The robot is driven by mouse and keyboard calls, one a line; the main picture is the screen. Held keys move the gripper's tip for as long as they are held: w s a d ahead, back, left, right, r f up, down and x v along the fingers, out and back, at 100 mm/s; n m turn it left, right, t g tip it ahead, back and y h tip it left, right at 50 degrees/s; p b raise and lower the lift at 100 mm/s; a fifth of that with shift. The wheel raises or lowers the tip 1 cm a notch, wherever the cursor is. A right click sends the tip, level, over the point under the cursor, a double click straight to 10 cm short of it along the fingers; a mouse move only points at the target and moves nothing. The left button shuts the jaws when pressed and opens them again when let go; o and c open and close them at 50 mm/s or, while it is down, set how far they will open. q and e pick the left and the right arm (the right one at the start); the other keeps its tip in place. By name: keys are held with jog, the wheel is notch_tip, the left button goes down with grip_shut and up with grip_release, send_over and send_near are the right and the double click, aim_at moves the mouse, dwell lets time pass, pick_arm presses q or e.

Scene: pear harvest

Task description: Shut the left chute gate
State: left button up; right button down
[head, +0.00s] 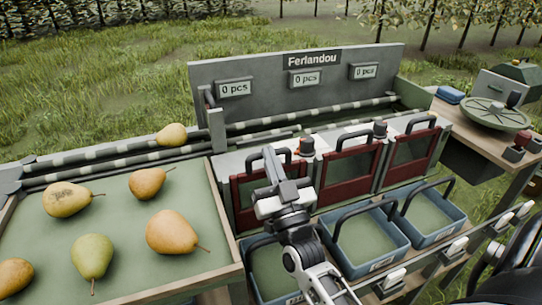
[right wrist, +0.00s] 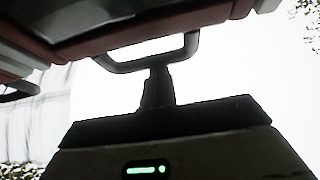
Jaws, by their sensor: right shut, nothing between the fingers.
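The left chute gate (head: 240,192) has a red frame and a black loop handle (head: 255,158), and is partly hidden behind my right gripper. My right gripper (head: 272,168) is shut and empty, its dark fingers up at that handle. In the right wrist view the shut fingers (right wrist: 158,88) reach the bar of a dark handle (right wrist: 190,50); they look very close or touching, and I cannot tell which. How far the left gate is raised is hard to tell. My left gripper is not in view.
The middle gate (head: 323,180) and right gate (head: 434,140) have similar handles. Blue crates (head: 362,262) stand below the gates. A tray (head: 125,200) with several pears (head: 170,231) is at left. A wooden side table (head: 462,122) with a scale (head: 494,114) is at right.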

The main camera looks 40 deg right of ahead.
jog(key=shift+f, duration=0.2)
